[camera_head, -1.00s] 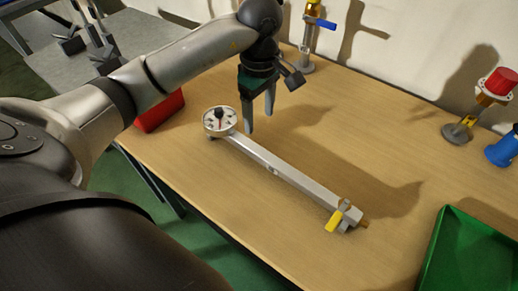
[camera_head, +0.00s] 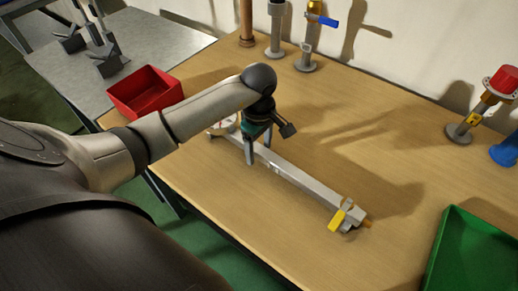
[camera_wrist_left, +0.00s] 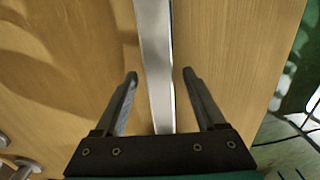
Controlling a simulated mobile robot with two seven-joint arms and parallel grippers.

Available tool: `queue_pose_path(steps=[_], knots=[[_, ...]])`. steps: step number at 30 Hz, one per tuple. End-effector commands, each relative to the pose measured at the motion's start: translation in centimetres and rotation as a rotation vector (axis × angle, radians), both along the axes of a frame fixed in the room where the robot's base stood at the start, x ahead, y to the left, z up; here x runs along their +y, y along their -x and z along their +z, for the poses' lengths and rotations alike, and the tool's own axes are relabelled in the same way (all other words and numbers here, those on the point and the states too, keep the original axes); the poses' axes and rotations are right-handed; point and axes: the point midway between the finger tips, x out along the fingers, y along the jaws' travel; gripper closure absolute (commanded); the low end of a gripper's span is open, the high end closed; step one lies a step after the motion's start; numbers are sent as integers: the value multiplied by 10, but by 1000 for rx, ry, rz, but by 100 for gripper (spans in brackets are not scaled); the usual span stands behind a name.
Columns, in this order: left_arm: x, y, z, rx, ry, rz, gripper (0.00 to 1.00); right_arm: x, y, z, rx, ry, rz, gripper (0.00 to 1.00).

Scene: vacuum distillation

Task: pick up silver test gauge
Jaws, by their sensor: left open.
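The silver test gauge (camera_head: 300,180) lies on the wooden table, a long square bar with a round dial at its far left end and a yellow-handled valve at its near right end. My left gripper (camera_head: 259,160) is open, pointing down over the bar near the dial end. In the left wrist view the bar (camera_wrist_left: 156,60) runs between the two open fingers (camera_wrist_left: 160,75), with a gap on each side. My right gripper is not in view.
A red bin (camera_head: 145,92) stands at the table's left edge. A green tray (camera_head: 470,250) is at the lower right. Valve stands (camera_head: 308,62) line the wall, and a red-topped one (camera_head: 470,125) stands at right. The table right of the bar is clear.

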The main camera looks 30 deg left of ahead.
Motion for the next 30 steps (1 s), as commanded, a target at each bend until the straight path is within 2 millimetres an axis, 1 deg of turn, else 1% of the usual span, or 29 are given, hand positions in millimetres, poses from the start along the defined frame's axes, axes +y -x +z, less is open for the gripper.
queue_pose_path(steps=[5, 8, 24, 25, 30], knots=[[0, 0, 0, 0, 0, 0, 28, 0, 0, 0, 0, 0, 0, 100], [0, 0, 0, 0, 0, 0, 38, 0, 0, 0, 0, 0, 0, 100], [0, 0, 1, 0, 0, 0, 98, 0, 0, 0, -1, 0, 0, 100], [0, 0, 1, 0, 0, 0, 100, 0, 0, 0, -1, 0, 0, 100], [0, 0, 1, 0, 0, 0, 100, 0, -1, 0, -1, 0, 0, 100]])
